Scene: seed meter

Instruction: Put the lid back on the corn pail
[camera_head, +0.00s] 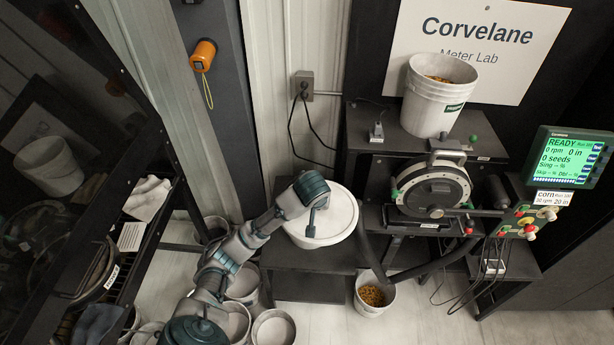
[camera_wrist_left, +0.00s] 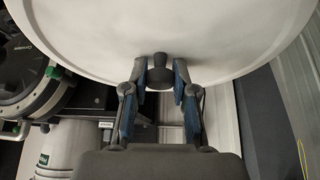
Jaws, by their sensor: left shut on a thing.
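A round white lid (camera_head: 335,226) shows at the centre of the head view, over a dark low stand. My left gripper (camera_head: 314,203) is above it. In the left wrist view the lid (camera_wrist_left: 110,35) fills the top, and my left gripper (camera_wrist_left: 160,85) is shut on its dark knob (camera_wrist_left: 160,68). I cannot tell whether the lid touches the stand. A white open pail (camera_head: 434,105) with corn and a green label stands on the shelf at the upper right; a pail also shows in the left wrist view (camera_wrist_left: 62,150). My right gripper is not in view.
A seed meter (camera_head: 432,190) sits below the shelf (camera_head: 382,135), beside a green display (camera_head: 568,158). A small bucket of corn (camera_head: 373,296) stands on the floor. Several empty buckets (camera_head: 272,328) stand at lower left. A dark rack (camera_head: 120,240) fills the left.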

